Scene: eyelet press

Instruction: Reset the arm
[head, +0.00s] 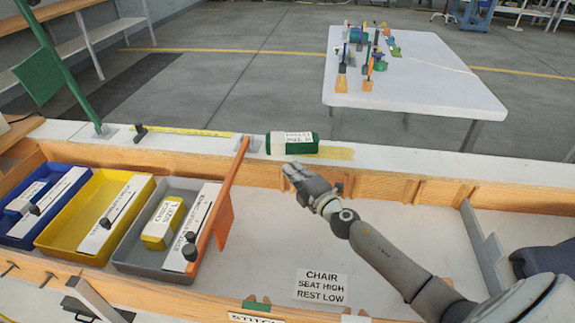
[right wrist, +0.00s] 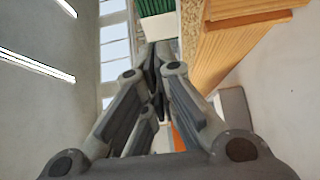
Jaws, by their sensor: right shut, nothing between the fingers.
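My right arm reaches in from the lower right in the head view. Its gripper (head: 306,184) is over the bench, close to the wooden rail and just below the green box (head: 291,143) with a white label. The fingers are closed together and hold nothing; they also show shut in the right wrist view (right wrist: 156,62). Part of a green ribbed surface (right wrist: 157,8) shows beyond the fingertips in that view. I cannot tell whether the gripper touches the rail. My left gripper is not in view.
Blue (head: 45,240), yellow (head: 65,247) and grey (head: 140,267) trays stand at the left. An orange lever (head: 221,205) rises beside the grey tray. The wooden rail (head: 400,188) runs along the bench's back. A white table (head: 410,95) with small items stands beyond. The bench middle is clear.

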